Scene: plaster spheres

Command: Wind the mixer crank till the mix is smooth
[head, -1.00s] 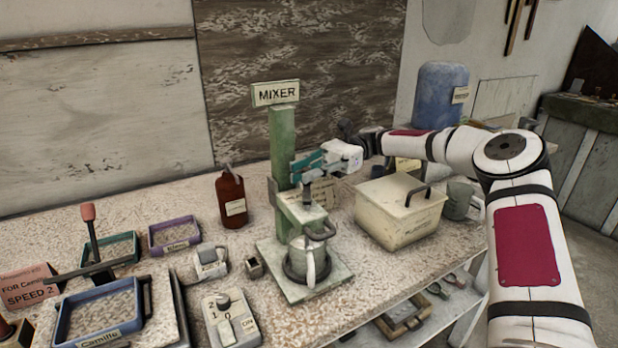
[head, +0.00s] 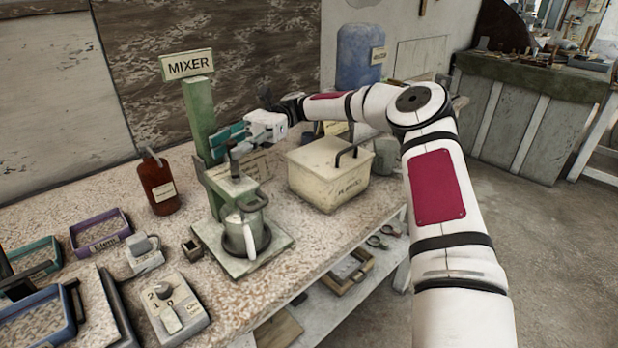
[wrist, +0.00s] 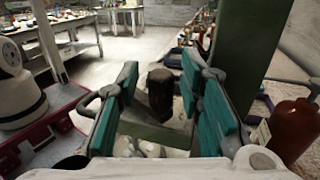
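The mixer has a green post (head: 199,118) under a MIXER sign and a base plate (head: 282,238) on the bench. A metal jug (head: 240,243) with a handle stands on the plate, under the mixer's head. The mix inside it is not visible. A dark upright crank grip (head: 233,160) stands above the head, just below my gripper (head: 228,141). In the wrist view the dark grip (wrist: 160,88) shows between the teal finger pads of my gripper (wrist: 160,108). The fingers are apart, with a visible gap on both sides of the grip.
A lidded cream box (head: 325,178) stands right of the mixer, close under my arm. A red-brown bottle (head: 158,184) is to the left. A control box with a dial and switch (head: 172,310) lies at front left, near trays (head: 100,232).

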